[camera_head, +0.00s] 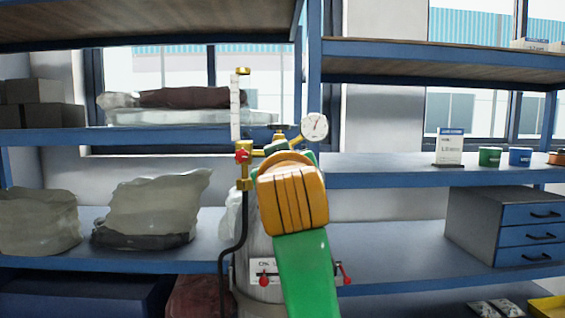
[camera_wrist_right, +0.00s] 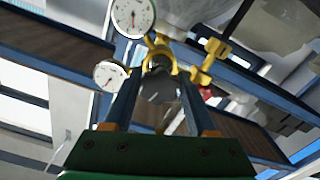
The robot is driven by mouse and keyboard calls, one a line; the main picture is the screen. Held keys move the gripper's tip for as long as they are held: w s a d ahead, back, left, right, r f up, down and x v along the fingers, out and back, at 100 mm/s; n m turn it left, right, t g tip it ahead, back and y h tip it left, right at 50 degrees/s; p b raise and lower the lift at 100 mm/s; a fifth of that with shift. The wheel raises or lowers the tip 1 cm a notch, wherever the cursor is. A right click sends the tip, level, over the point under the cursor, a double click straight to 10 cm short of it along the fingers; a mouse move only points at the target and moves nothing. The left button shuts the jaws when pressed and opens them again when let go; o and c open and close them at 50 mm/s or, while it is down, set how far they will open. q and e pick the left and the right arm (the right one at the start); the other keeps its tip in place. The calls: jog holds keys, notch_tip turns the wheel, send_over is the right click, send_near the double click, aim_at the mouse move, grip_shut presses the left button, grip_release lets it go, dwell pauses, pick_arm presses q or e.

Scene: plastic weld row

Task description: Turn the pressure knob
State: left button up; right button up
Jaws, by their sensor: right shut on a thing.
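The regulator's pressure knob (camera_wrist_right: 157,88) is a dark grey round piece on the brass body, seen in the right wrist view. My right gripper (camera_wrist_right: 159,78) has its two blue fingers on either side of the knob, shut on it. Two round white gauges, one upper (camera_wrist_right: 133,16) and one lower (camera_wrist_right: 110,75), sit beside it. In the head view, my green and orange right arm covers the knob and most of the regulator. One gauge (camera_head: 314,127) and the clear flow tube (camera_head: 235,106) show above the arm. My left gripper is not in view.
A grey cylinder (camera_head: 262,240) stands behind my arm, with a black hose (camera_head: 240,235) at its left and red-ended clamp handles low down. A small red knob (camera_head: 242,156) is on the brass fitting. Blue shelves with bags (camera_head: 150,205), boxes and drawers (camera_head: 530,215) flank it.

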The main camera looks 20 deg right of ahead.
jog(key=shift+f, duration=0.2)
jog(key=o, duration=1.4)
jog(key=shift+r, duration=0.1)
jog(key=shift+c, duration=0.2)
jog(key=b+v, duration=0.3)
jog(key=v, duration=0.4)
jog(key=shift+b, duration=0.4)
